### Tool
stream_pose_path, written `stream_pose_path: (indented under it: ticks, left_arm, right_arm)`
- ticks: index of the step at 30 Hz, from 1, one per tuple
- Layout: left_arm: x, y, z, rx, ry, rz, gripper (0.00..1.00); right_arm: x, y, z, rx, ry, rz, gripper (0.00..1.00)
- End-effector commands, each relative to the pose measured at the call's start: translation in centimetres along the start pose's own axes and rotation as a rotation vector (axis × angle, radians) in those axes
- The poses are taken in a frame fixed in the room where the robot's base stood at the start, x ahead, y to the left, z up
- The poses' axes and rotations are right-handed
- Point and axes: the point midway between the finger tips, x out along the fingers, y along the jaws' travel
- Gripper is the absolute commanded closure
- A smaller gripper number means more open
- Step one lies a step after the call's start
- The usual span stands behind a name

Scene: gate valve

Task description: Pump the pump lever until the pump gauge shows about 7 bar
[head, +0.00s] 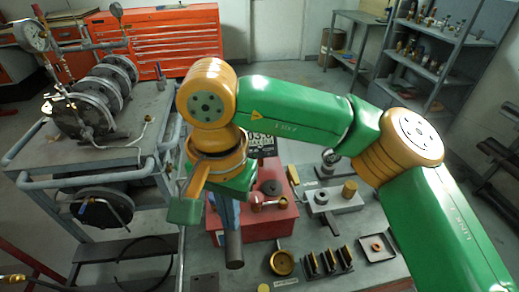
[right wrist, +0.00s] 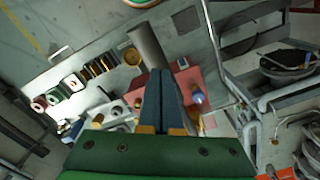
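A thick grey bar, which looks like the pump lever (head: 233,248), sticks out past the blue fingertips of my right gripper (head: 229,212). In the right wrist view the grey lever (right wrist: 148,44) runs from the tips of the blue fingers (right wrist: 163,82), which are close together on its end. The lever's pivot and pump body are hidden behind my gripper and arm. A round white gauge (head: 31,35) stands at the far left, and a smaller gauge (head: 115,10) stands right of it. I cannot read either dial or tell which is the pump's. My left gripper is out of view.
A red box (head: 285,222) with small parts on top lies right of my gripper on the grey bench. A brass ring-shaped part (head: 282,263) and a black slotted rack (head: 326,263) lie in front. A valve cart (head: 95,165) stands left; a red tool cabinet (head: 150,45) stands behind.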

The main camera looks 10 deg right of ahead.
Motion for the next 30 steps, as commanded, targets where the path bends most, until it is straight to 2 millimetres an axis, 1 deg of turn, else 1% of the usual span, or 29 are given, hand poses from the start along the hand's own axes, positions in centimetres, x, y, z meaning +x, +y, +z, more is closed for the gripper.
stream_pose_path:
  ticks: [1,2,11,13,18,19,22,30]
  left_arm:
    - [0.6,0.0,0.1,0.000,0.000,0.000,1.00]
    - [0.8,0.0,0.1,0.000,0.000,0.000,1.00]
    - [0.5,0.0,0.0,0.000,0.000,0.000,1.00]
    - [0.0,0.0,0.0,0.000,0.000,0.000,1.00]
    - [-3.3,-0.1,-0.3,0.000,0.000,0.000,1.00]
    - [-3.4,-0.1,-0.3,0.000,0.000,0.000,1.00]
    - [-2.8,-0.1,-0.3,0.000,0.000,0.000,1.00]
    - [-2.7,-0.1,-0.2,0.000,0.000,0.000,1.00]
  right_arm:
    - [0.7,0.0,0.0,0.001,0.000,0.000,1.00]
    - [0.9,0.0,0.0,0.001,0.001,0.000,1.00]
    - [0.6,0.0,0.0,0.001,0.001,0.000,1.00]
    - [0.1,0.0,0.0,0.001,0.001,-0.001,1.00]
    - [-3.5,0.0,0.0,0.000,0.001,-0.001,1.00]
    - [-3.6,0.0,0.0,0.000,0.001,-0.001,1.00]
    - [-3.0,0.0,0.0,0.000,0.001,0.000,1.00]
    - [-2.9,0.0,0.0,0.000,0.001,0.000,1.00]
